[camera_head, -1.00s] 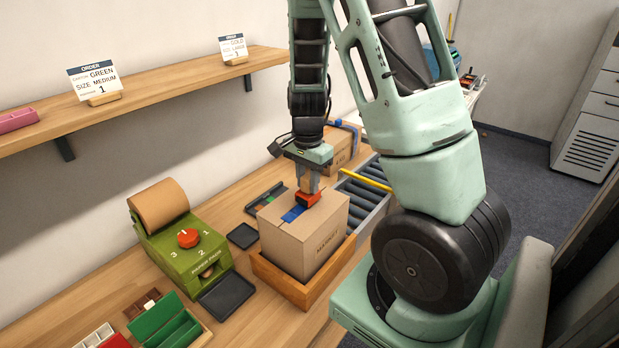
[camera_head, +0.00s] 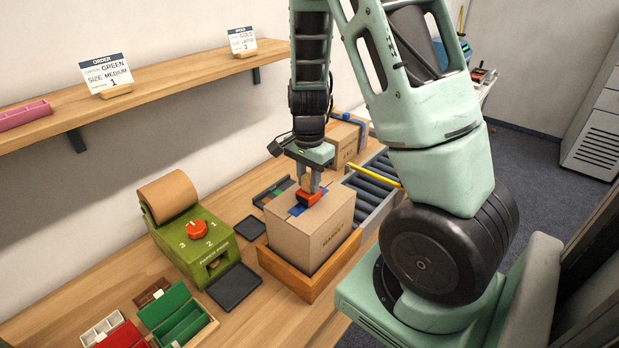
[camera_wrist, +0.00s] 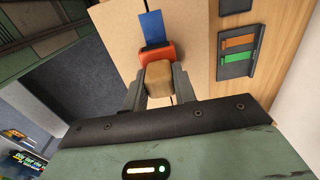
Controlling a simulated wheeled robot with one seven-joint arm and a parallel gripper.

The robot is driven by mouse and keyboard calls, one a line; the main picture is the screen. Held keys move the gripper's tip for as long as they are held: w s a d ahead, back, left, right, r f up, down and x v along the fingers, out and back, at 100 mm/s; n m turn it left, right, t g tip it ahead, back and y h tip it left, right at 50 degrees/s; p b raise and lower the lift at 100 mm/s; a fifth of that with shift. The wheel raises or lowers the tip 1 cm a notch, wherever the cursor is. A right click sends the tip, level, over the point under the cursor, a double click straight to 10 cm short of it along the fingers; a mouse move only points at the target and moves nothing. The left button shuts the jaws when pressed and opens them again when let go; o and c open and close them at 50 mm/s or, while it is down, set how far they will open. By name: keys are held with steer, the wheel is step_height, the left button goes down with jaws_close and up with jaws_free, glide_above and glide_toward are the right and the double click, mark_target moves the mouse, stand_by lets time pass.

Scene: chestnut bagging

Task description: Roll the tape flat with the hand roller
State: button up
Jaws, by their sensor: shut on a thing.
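My gripper (camera_head: 309,188) is shut on the hand roller, holding its wooden handle (camera_wrist: 158,80). The roller's red-orange head (camera_head: 308,197) is down on the top of a cardboard box (camera_head: 300,238), over its middle seam. A strip of blue tape (camera_head: 297,209) lies along the seam and shows on the near-left side of the roller. In the wrist view the blue tape (camera_wrist: 152,28) runs straight out beyond the roller's head (camera_wrist: 156,52). The part of the tape under the roller and gripper is hidden. The box sits upright in a wooden tray (camera_head: 285,272).
A green paper dispenser (camera_head: 205,245) stands left, with dark trays (camera_head: 234,287) beside it. A roller conveyor (camera_head: 372,185) and another taped box (camera_head: 345,140) lie behind. A shelf (camera_head: 150,92) with order cards runs along the wall. A dark tray of coloured strips (camera_wrist: 238,50) lies near the box.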

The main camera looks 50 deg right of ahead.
steer(key=shift+r, duration=0.1)
step_height(320, 180, up, 7)
steer(key=p, duration=0.7)
stand_by(0.5)
